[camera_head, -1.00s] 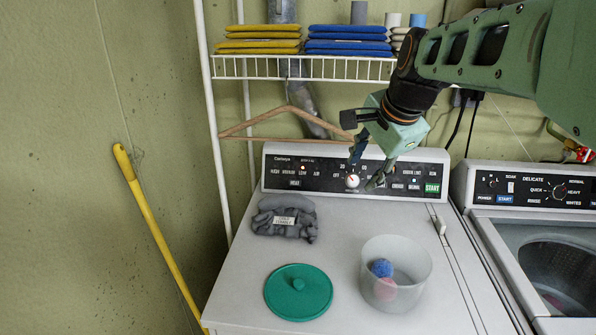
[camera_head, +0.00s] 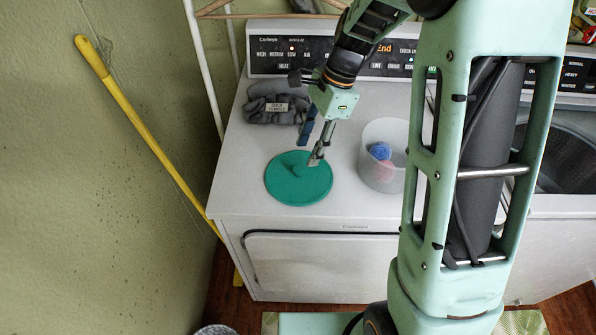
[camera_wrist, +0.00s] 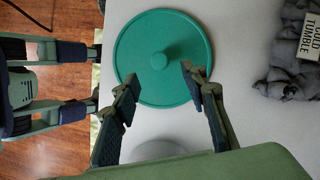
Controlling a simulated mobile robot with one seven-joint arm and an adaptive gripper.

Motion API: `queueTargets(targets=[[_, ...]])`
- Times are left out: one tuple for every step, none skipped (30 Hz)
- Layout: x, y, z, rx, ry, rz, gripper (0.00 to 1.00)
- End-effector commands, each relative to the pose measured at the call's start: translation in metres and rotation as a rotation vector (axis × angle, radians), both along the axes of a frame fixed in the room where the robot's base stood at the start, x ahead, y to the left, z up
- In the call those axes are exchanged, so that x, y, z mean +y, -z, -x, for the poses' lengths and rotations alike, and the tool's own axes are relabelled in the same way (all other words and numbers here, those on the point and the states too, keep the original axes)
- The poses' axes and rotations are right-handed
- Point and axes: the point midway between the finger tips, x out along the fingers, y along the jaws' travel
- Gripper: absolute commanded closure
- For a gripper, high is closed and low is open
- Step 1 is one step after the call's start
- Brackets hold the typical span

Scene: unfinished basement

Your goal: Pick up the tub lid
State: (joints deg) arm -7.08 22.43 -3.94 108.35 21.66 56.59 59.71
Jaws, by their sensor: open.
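My gripper (camera_head: 311,146) is open and empty, pointing down above the lid's back right part. I cannot tell the exact height of the fingertips above the knob.
A translucent tub (camera_head: 372,172) holding a blue ball (camera_head: 380,150) and a pink ball stands right of the lid. A grey cloth bundle (camera_head: 262,110) with a label lies behind it. A yellow pole (camera_head: 150,130) leans at left. A washer stands at right.

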Motion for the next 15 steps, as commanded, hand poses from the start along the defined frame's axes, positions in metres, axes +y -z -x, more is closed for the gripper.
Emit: queueTargets(targets=[[0.002,0.005,0.001,0.002,-0.001,0.0,0.6],[0.003,0.008,0.001,0.001,0.0,0.0,0.6],[0.003,0.01,0.002,0.001,0.0,0.0,0.6],[0.004,0.012,0.002,0.001,-0.001,0.0,0.6],[0.004,0.013,0.002,0.001,-0.001,-0.001,0.6],[0.006,0.016,0.003,0.001,-0.001,0.0,0.6],[0.007,0.019,0.003,0.001,-0.001,0.0,0.6],[0.008,0.023,0.004,0.002,-0.002,0.0,0.6],[0.011,0.029,0.005,0.002,-0.002,0.001,0.6],[0.012,0.033,0.006,0.005,-0.002,0.001,0.6],[0.014,0.038,0.007,0.003,-0.002,0.001,0.6],[0.016,0.044,0.007,0.003,-0.002,0.001,0.6],[0.017,0.048,0.007,0.002,-0.001,0.001,0.6],[0.018,0.051,0.007,0.001,-0.001,0.0,0.6],[0.019,0.055,0.008,0.001,-0.001,0.0,0.6]])
